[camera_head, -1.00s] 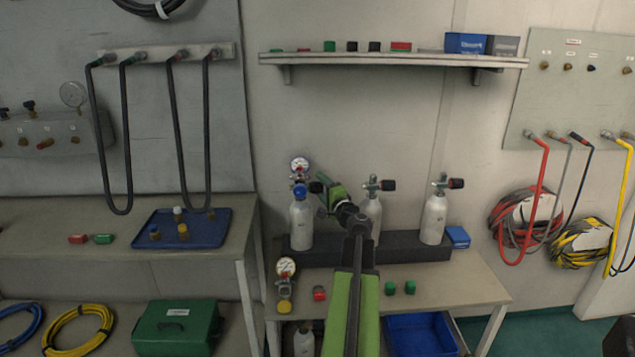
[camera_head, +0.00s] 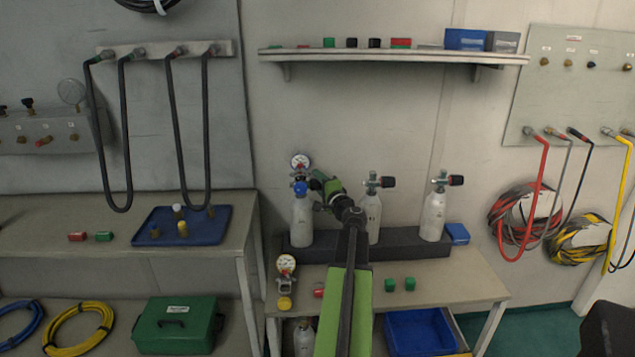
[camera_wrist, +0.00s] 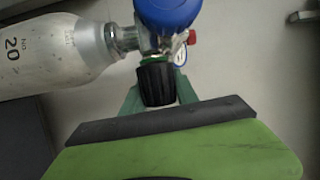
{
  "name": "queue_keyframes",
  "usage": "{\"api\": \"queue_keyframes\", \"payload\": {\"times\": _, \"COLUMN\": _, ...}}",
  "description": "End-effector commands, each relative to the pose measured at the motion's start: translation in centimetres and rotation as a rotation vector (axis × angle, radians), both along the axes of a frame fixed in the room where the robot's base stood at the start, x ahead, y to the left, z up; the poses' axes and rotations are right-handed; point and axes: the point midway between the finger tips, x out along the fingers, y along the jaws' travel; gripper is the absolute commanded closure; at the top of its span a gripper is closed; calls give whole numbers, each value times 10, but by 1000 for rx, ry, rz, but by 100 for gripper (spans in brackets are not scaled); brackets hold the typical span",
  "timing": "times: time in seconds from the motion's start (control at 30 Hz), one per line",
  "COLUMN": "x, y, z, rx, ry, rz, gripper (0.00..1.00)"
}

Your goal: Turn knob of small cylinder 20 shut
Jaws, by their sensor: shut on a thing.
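Small cylinder 20 (camera_head: 302,222) is the left of the white cylinders standing in the dark rack. Its body with the printed 20 (camera_wrist: 50,52) lies across the left of the wrist view. Its black knob (camera_wrist: 157,84) with a green ring points down the wrist picture, from the valve (camera_wrist: 150,42). My gripper (camera_wrist: 156,92) is shut on the knob, its greenish fingers at either side of it. In the head view my gripper (camera_head: 317,188) reaches the right side of the cylinder's valve. The knob is largely hidden there.
A blue fitting (camera_head: 300,188) with a gauge (camera_head: 300,162) sits on the cylinder's valve. Two more cylinders (camera_head: 373,215) (camera_head: 433,215) stand to the right in the rack (camera_head: 405,247). A loose gauge (camera_head: 286,265) and green caps (camera_head: 390,284) lie on the bench in front.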

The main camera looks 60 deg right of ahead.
Motion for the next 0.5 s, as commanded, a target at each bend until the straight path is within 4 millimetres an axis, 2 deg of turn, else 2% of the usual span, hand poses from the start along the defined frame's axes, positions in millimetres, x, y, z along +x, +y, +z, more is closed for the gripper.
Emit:
{"api": "queue_keyframes", "payload": {"times": 0.27, "x": 1, "y": -3, "z": 2, "rx": 35, "ry": 32, "rz": 4, "gripper": 100}}
{"api": "queue_keyframes", "payload": {"times": 0.5, "x": 1, "y": -4, "z": 4, "rx": 158, "ry": 119, "rz": 3, "gripper": 100}}
